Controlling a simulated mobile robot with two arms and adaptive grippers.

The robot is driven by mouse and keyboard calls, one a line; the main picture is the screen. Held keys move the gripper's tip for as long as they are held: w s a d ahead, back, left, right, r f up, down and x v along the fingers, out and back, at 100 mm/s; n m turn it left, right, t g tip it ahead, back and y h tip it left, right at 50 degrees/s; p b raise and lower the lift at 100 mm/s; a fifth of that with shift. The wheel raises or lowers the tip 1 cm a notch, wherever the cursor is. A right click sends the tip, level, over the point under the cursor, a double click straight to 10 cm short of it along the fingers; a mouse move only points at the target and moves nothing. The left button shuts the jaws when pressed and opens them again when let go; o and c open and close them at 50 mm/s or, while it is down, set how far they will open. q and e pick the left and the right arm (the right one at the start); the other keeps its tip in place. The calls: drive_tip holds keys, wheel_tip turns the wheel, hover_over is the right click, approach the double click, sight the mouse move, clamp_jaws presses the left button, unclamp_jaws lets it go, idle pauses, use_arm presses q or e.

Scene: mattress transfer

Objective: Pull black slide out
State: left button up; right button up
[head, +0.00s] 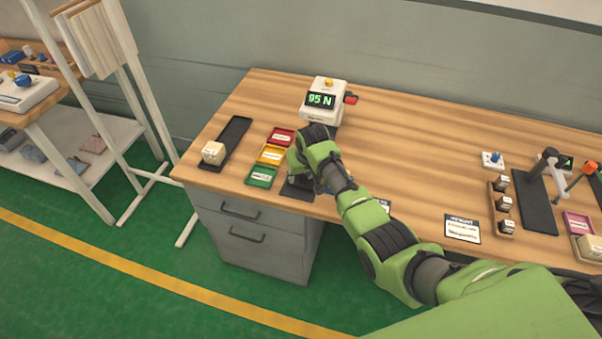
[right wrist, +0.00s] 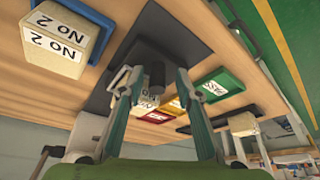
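A black slide (head: 298,188) lies on the table in front of the white force gauge (head: 323,97), which reads 95 N. My right arm partly covers it in the head view. In the right wrist view a broad black plate (right wrist: 168,35), seemingly this slide, lies beyond my fingers. My right gripper (right wrist: 156,76) is open, with one finger on each side of a short dark upright post (right wrist: 157,73). Gaps show beside the post, so I see no firm grip. A block marked NO 2 (right wrist: 58,38) is beside the plate. My left gripper is not in view.
Red (head: 282,137), yellow (head: 270,155) and green (head: 261,176) labelled trays are left of my right gripper. Further left, a cream block (head: 213,153) sits on a black strip (head: 232,133). The table right of the gauge is clear up to a small white switch box (head: 492,160).

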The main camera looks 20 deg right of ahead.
drive_tip(key=shift+s+r, duration=0.25)
drive_tip(key=shift+r, duration=0.4)
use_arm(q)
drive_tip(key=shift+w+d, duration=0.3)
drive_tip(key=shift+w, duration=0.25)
use_arm(e)
drive_tip(key=v, duration=0.6)
drive_tip(key=shift+s+a+r, duration=0.1)
drive_tip(key=shift+s, duration=0.05)
